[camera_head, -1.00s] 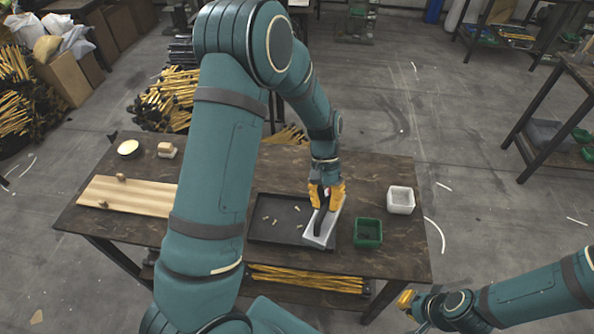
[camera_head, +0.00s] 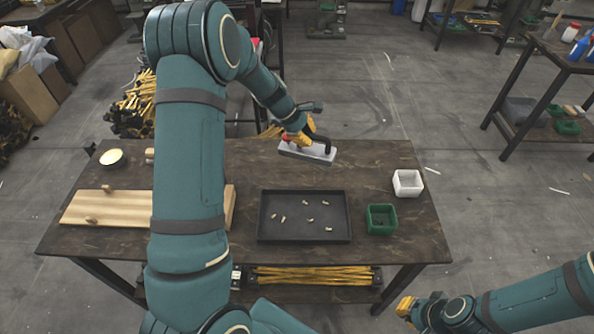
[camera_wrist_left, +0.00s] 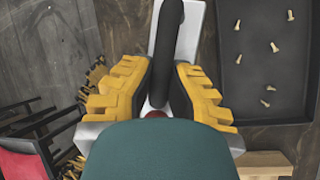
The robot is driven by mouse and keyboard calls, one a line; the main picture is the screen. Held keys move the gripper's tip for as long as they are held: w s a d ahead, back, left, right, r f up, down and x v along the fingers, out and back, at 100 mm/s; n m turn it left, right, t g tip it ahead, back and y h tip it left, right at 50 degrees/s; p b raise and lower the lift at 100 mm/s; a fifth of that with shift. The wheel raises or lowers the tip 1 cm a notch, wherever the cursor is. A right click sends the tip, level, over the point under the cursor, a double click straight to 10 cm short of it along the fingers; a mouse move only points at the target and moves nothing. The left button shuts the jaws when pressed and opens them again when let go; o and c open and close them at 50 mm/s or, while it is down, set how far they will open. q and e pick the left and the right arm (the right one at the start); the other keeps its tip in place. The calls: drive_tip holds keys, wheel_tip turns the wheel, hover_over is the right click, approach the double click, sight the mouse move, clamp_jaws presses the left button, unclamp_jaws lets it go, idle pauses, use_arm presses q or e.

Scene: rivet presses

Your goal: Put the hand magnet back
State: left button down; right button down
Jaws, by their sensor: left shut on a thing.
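The hand magnet (camera_head: 308,153) is a pale grey block with a black arched handle. It is near the back edge of the table, behind the dark tray. My left gripper (camera_head: 298,138) is shut on its handle. In the left wrist view the black handle (camera_wrist_left: 170,45) runs between the yellow fingers, with the grey block beneath. I cannot tell whether the block touches the table or hangs just above it. My right gripper (camera_head: 405,306) is low at the right, in front of the table and empty as far as I see; its finger opening is unclear.
The black tray (camera_head: 335,203) holds several small rivets. A green bin (camera_head: 381,218) and a white bin (camera_head: 407,183) stand right of it. A wooden board (camera_head: 120,207) and a round dish (camera_head: 112,158) are at the left. The back right tabletop is clear.

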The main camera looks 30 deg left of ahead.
use_arm(q)
drive_tip(key=a+n, duration=0.1)
drive_tip(key=w+a+n+y, duration=0.1)
drive_tip(key=w+a+n+t, duration=0.1)
drive_tip(key=a, duration=0.1)
drive_tip(key=shift+a+r+n+b, duration=0.1)
drive_tip(key=shift+r+n+b, duration=0.2)
drive_tip(key=shift+a+f+y, duration=0.2)
drive_tip(key=shift+y, duration=0.1)
wheel_tip(320, 180, down, 10)
drive_tip(key=b, duration=0.3)
drive_tip(key=shift+r, duration=0.3)
drive_tip(key=c, duration=1.2)
unclamp_jaws()
drive_tip(key=shift+o, duration=0.4)
drive_tip(key=shift+s, duration=0.1)
